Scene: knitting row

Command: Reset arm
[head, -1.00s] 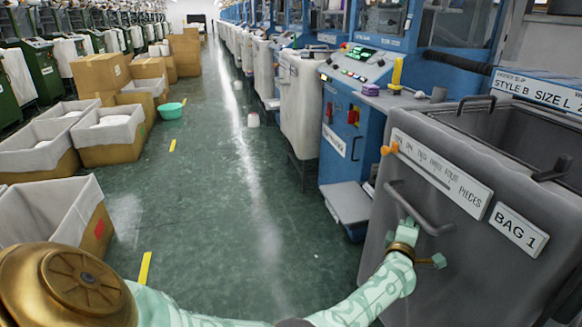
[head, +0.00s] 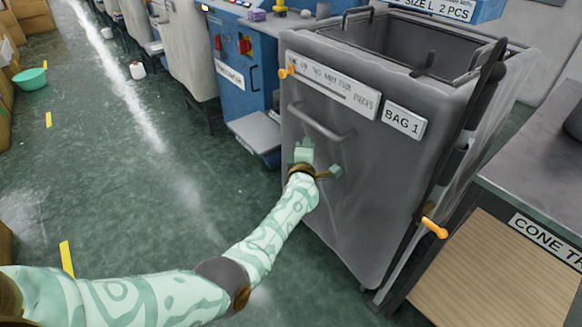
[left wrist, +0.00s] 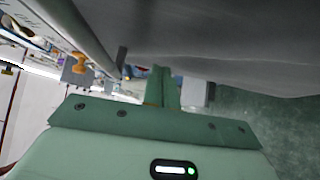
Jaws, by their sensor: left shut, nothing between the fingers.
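My left gripper (head: 303,148) is shut and empty in the head view. It is in front of the large grey bin marked BAG 1 (head: 345,215), just below the bin's grey bar handle (head: 318,123). I cannot tell whether it touches the bin. In the left wrist view, the shut green fingers (left wrist: 162,85) point away beside a grey surface. My left arm reaches in from the lower left. My right gripper is not in view.
A table (head: 530,180) with a CONE label stands right of the bin. A blue machine (head: 240,70) stands behind it, with a grey step (head: 258,131) low in front. A green basin (head: 30,78) is far left. The green floor (head: 130,190) on the left is mostly clear.

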